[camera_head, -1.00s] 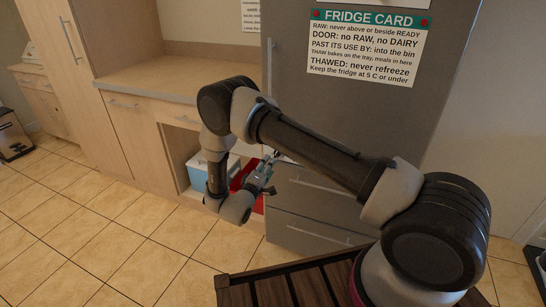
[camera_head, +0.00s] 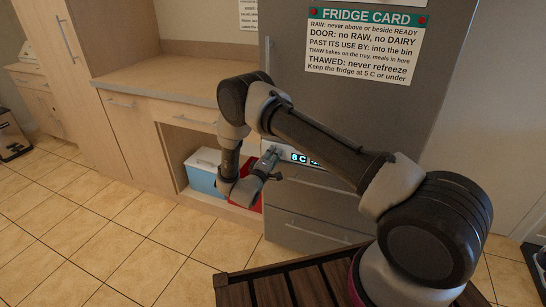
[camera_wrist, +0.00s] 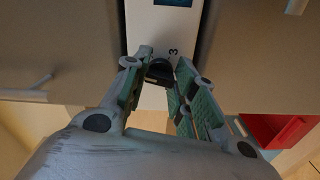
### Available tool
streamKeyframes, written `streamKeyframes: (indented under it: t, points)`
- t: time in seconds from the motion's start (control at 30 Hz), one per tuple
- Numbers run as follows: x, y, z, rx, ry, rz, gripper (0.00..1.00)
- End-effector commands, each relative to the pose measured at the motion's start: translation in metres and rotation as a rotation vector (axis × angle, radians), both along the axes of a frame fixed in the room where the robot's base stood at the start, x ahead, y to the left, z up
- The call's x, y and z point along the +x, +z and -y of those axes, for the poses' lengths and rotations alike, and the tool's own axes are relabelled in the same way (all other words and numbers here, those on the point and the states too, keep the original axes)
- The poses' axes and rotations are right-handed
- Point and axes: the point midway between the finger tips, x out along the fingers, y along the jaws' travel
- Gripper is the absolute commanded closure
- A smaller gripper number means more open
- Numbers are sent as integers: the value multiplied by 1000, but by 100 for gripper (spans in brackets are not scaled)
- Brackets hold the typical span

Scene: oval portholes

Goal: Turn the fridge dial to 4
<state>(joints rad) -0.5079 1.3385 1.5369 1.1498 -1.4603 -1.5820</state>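The grey fridge (camera_head: 372,108) stands at the centre right in the head view. A lit display reading "8 C" (camera_head: 299,158) shows on its front strip, partly cut off by my arm. In the wrist view a dark round dial (camera_wrist: 158,71) sits on the pale strip (camera_wrist: 151,33), with a "3" beside it. Other dial marks are hidden or too small to read. My gripper (camera_wrist: 164,60) is open, with one finger on each side of the dial; I cannot tell whether either touches it. My gripper also shows at the strip in the head view (camera_head: 273,162).
A fridge card (camera_head: 363,42) hangs on the upper door. Grey drawers (camera_head: 315,205) lie below the strip. A blue-and-white cooler (camera_head: 203,172) and a red container (camera_head: 255,190) are in the open cabinet bay to the left. Tiled floor (camera_head: 130,245) is clear at the front left.

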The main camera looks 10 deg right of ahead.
Motion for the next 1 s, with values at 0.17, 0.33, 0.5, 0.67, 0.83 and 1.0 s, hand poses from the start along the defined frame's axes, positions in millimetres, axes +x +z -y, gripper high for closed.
streamKeyframes:
  t: [0.17,0.33,0.5,0.67,0.83,1.0]
  points:
    - [0,0,0,1,0,-1,97]
    - [0,0,0,14,0,9,97]
    - [0,0,0,63,0,44,97]
    - [0,-1,0,149,0,107,97]
    - [0,-1,-1,271,0,196,97]
    - [0,-1,-1,403,1,291,97]
